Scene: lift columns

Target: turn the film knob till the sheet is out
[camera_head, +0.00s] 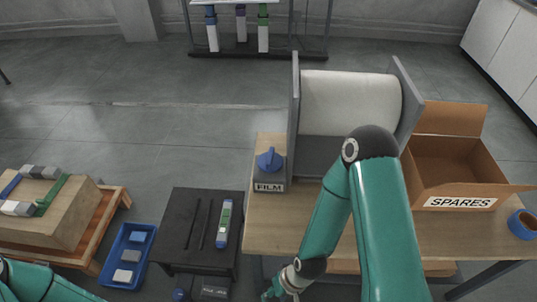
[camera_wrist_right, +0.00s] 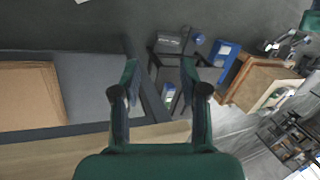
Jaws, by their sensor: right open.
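No sheet shows clearly outside the roll. My right gripper (camera_head: 274,291) is at the bottom edge of the head view, below and apart from the knob, partly cut off. In the right wrist view its two fingers (camera_wrist_right: 160,78) are spread with nothing between them. The knob cannot be made out there. My left arm shows at the bottom left, its gripper out of frame.
An open SPARES carton (camera_head: 455,165) and blue tape roll (camera_head: 522,224) are on the table's right. A blue tray (camera_head: 112,275) and a pallet (camera_head: 95,235) with a carton stand left.

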